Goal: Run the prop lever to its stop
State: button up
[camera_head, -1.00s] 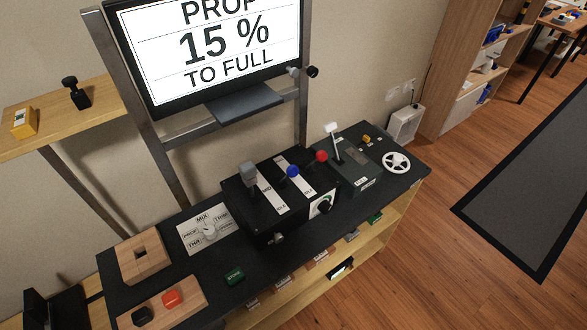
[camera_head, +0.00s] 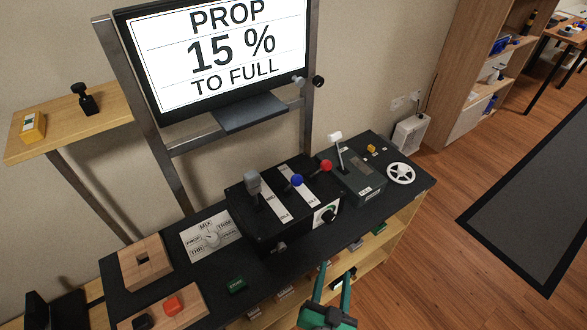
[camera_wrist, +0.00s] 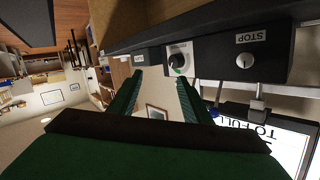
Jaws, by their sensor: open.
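The black lever box (camera_head: 267,238) holds three levers: a grey block handle (camera_head: 253,184) at left, a blue knob (camera_head: 297,180) in the middle and a red knob (camera_head: 326,165) at right. The blue one appears to be the prop lever. The screen (camera_head: 235,45) reads "PROP 15 % TO FULL". My gripper (camera_head: 337,272) is open and empty, low in front of the bench and apart from the levers. In the wrist view my gripper (camera_wrist: 158,82) points past an upside-down panel with a dial (camera_wrist: 178,62); a small blue patch, possibly the blue knob, shows beyond the right finger.
A flap-style lever unit (camera_head: 359,183) and white wheel (camera_head: 401,173) stand right of the box. A labelled selector plate (camera_head: 211,236), wooden block (camera_head: 130,272) and button board (camera_head: 185,305) lie left. A bench shelf (camera_head: 395,240) is close to my gripper. A tray juts below the screen.

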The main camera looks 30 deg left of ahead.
jog(key=w+a+r+n+g+y, duration=0.2)
jog(key=w+a+r+n+y, duration=0.25)
jog(key=a+r, duration=0.3)
jog(key=w+a+r+n+g+y, duration=0.2)
jog(key=w+a+r+n+y, duration=0.25)
jog(key=a+r, duration=0.3)
jog(key=x, duration=0.9)
jog(key=shift+a+r, duration=0.2)
jog(key=shift+a, duration=0.15)
grip_shut()
